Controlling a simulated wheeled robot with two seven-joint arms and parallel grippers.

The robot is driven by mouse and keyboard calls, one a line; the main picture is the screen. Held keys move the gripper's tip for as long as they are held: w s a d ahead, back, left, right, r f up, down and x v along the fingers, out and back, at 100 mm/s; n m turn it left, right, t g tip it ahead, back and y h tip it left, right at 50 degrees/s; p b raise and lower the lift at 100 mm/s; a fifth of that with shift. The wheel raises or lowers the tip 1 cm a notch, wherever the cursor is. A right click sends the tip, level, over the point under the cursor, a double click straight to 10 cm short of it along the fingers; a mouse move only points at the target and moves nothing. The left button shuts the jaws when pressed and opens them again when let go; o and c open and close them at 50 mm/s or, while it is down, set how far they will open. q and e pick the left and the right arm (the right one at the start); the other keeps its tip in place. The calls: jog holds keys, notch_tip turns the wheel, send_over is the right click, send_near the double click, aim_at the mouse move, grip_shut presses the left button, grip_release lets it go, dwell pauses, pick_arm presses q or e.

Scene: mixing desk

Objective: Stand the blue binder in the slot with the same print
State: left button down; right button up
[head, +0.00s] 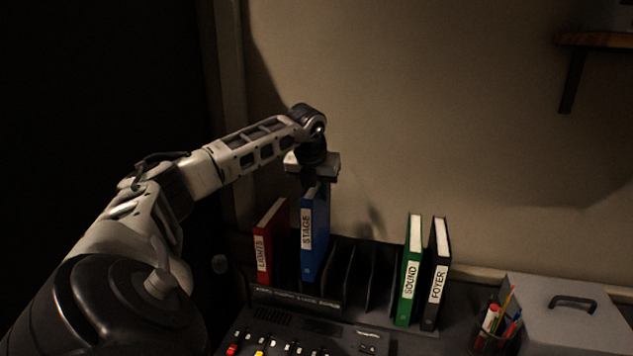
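The blue binder (316,236), with a white STAGE label on its spine, is upright at the left part of the dark rack (345,290), just right of the red binder (268,243) marked LIGHTS. My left gripper (310,187) points down from above and appears shut on the blue binder's top edge; the fingertips are dark and hard to make out. The blue binder's label sits higher than its neighbours' labels. I cannot tell whether its bottom touches the rack. No slot print is readable. My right gripper is not in view.
A green SOUND binder (409,270) and a black FOYER binder (437,274) stand at the rack's right. Empty slots lie between the blue and green binders. A mixing desk (300,333) is in front. A pen cup (497,332) and grey box (565,312) are at right.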

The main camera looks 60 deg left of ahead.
pick_arm(q)
jog(key=shift+f, duration=0.35)
notch_tip(320, 180, down, 8)
jog(key=b, duration=0.6)
jog(key=shift+r+b, duration=0.1)
jog(key=shift+b, duration=0.2)
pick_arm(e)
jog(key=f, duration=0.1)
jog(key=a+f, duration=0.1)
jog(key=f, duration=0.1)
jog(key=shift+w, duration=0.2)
pick_arm(q)
jog(key=shift+p, duration=0.3)
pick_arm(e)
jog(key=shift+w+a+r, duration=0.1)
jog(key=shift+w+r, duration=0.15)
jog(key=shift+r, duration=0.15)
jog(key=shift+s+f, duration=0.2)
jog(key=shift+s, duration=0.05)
pick_arm(q)
jog(key=shift+f, duration=0.25)
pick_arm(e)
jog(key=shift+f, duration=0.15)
pick_arm(q)
jog(key=c, duration=1)
grip_release()
jog(key=shift+c, duration=0.2)
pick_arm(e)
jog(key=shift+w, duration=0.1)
